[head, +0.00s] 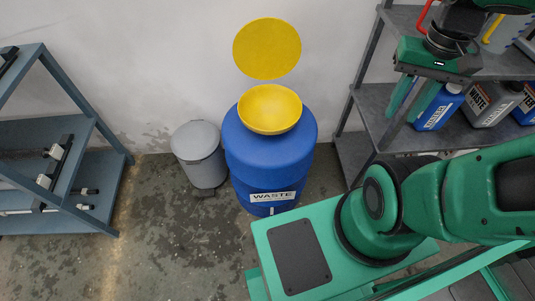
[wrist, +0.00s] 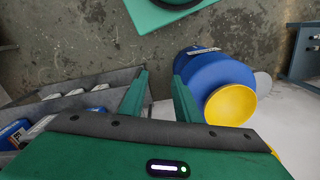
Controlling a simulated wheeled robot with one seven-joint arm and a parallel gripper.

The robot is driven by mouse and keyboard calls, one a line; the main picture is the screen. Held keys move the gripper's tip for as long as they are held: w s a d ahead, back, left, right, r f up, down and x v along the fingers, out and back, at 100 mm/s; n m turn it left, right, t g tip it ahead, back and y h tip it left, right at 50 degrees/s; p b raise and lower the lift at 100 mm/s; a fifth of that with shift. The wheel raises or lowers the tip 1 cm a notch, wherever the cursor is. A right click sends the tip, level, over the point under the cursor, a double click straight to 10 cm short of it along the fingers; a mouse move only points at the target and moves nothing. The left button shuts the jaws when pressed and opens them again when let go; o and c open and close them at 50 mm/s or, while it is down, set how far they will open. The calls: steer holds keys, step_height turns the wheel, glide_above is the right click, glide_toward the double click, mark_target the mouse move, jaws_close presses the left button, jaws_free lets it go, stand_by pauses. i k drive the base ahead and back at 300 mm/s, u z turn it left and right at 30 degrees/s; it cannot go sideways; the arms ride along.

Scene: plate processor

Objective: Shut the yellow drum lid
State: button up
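The yellow drum lid (head: 267,48) is a round disc standing raised behind and above the yellow funnel (head: 269,109) on the blue waste drum (head: 268,150). The lid is open, with the funnel's bowl uncovered. The wrist view shows the drum (wrist: 217,72) and funnel (wrist: 230,105) to the right of the fingers; the lid is mostly hidden there. My gripper (head: 402,105) is to the right of the drum and lid, in front of the right shelf, apart from both. In the wrist view my gripper (wrist: 160,90) has its fingers apart with nothing between them.
A grey bin (head: 197,154) stands just left of the drum. A blue-grey rack (head: 75,150) is at the far left. A dark shelf (head: 355,155) with blue and grey waste canisters (head: 490,102) is at the right, close to my gripper. Floor between rack and bin is clear.

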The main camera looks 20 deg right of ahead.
mark_target(266, 48)
steer(key=k, duration=1.15)
steer(key=z, duration=0.45)
steer(key=i, duration=1.75)
steer(key=u, duration=0.65)
